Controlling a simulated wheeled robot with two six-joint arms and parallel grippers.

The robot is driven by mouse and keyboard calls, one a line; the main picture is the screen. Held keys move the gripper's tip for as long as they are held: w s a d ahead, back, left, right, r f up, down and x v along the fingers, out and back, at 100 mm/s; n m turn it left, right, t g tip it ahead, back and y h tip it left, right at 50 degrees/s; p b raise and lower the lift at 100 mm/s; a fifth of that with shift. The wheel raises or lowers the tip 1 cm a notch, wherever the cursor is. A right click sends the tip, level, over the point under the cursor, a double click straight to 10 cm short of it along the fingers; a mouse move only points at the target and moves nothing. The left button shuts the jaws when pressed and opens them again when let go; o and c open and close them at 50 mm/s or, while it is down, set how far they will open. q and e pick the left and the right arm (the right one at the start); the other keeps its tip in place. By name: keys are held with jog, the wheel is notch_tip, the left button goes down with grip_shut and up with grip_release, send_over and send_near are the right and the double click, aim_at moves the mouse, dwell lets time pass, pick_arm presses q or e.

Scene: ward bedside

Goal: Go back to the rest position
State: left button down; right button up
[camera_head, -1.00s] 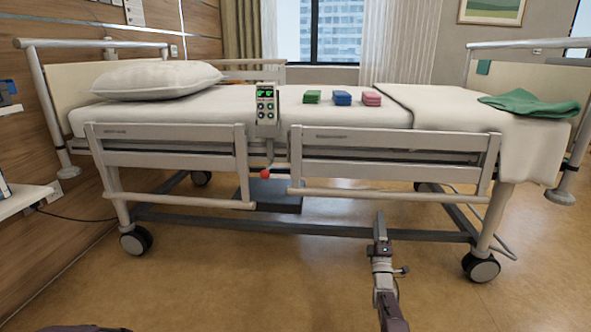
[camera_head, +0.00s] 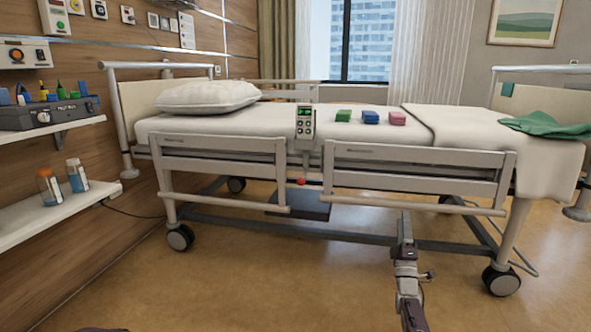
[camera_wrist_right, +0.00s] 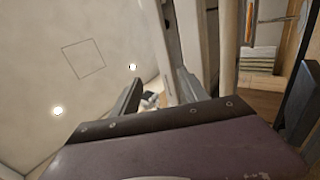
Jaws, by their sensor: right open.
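My right gripper (camera_head: 405,226) is raised in front of the bed's near side in the head view, pointing up, with nothing in it. In the right wrist view its two fingers (camera_wrist_right: 158,90) stand apart with a clear gap between them. It is apart from the bed rail. My left gripper is not in the head view; only a small dark part of me shows at the bottom left edge.
A hand control (camera_head: 305,122) hangs on the rail. Wall shelves (camera_head: 50,215) stand left. Floor in front is clear.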

jog(key=a+r+m+g+y+p, duration=0.1)
jog(key=a+r+p, duration=0.4)
jog(key=r, duration=0.7)
jog(key=s+a+r+g+y+p, duration=0.15)
jog(key=a+r+p, duration=0.3)
jog(key=r, duration=0.85)
jog(key=a+r+m+g+y+p, duration=0.15)
jog(key=a+r+p, duration=0.35)
jog(key=r, duration=0.7)
jog(key=s+a+f+m+g+p, duration=0.15)
jog(key=s+f+m+g, duration=0.45)
jog(key=s+f, duration=0.75)
jog(key=s+a+f+m+g+p, duration=0.1)
jog(key=s+f+m+g+p, duration=0.15)
jog(key=s+f+g, duration=1.05)
jog(key=s+a+f+m+g+p, duration=0.1)
jog(key=s+f+m, duration=0.55)
jog(key=s, duration=1.25)
notch_tip(320, 180, up, 36)
jog(key=n+p, duration=0.1)
jog(key=p, duration=3.7)
jog(key=shift+d+r+y, duration=0.25)
jog(key=shift+y, duration=0.05)
